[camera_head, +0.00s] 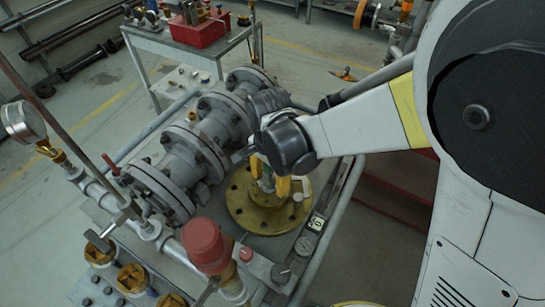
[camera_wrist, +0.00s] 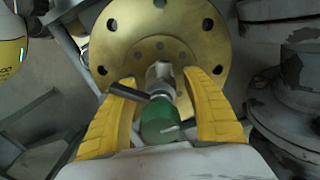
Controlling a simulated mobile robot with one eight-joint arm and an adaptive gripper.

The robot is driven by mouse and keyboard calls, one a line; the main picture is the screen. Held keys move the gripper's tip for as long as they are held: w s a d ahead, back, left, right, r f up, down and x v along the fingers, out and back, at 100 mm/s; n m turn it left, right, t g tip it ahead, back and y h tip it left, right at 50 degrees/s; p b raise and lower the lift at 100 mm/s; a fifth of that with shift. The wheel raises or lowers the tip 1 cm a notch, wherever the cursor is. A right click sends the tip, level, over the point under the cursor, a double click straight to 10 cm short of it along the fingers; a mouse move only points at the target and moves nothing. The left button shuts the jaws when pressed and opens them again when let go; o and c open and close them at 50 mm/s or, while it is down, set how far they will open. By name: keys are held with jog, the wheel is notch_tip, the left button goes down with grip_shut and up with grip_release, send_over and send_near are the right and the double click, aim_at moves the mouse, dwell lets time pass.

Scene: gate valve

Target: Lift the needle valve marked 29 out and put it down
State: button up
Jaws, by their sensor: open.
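A small metal valve with a green cap and a dark side handle (camera_wrist: 158,122) stands at the brass flange (camera_wrist: 208,38) in the wrist view. A pale mark shows on the green cap, but I cannot read a number. My gripper (camera_wrist: 159,82) is open, with one yellow finger on each side of the valve and gaps between fingers and valve. In the head view my gripper (camera_head: 269,181) is low over the brass flange (camera_head: 245,212). There the arm and fingers hide most of the valve.
Grey flanged pipework (camera_head: 182,150) runs close on the left of the flange. A red-capped fitting (camera_head: 206,245) stands in front. A cart with a red box (camera_head: 197,30) stands behind. Open floor shows beyond.

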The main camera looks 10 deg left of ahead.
aim_at(268, 170)
grip_shut()
jog(key=shift+r, duration=0.1)
jog(key=shift+r+p, duration=0.3)
jog(key=shift+r, duration=0.15)
jog(key=r+p, duration=0.1)
jog(key=r, duration=0.1)
jog(key=r+p, duration=0.1)
jog(key=r, duration=0.1)
jog(key=shift+s+a, duration=0.1)
jog(key=shift+s, duration=0.3)
jog(key=s+a+r+p, duration=0.2)
jog(key=s+r+p, duration=0.5)
jog(key=s+r, duration=0.3)
jog(key=shift+s+a+r, duration=0.15)
jog(key=shift+s+r, duration=0.15)
jog(key=shift+f, duration=0.1)
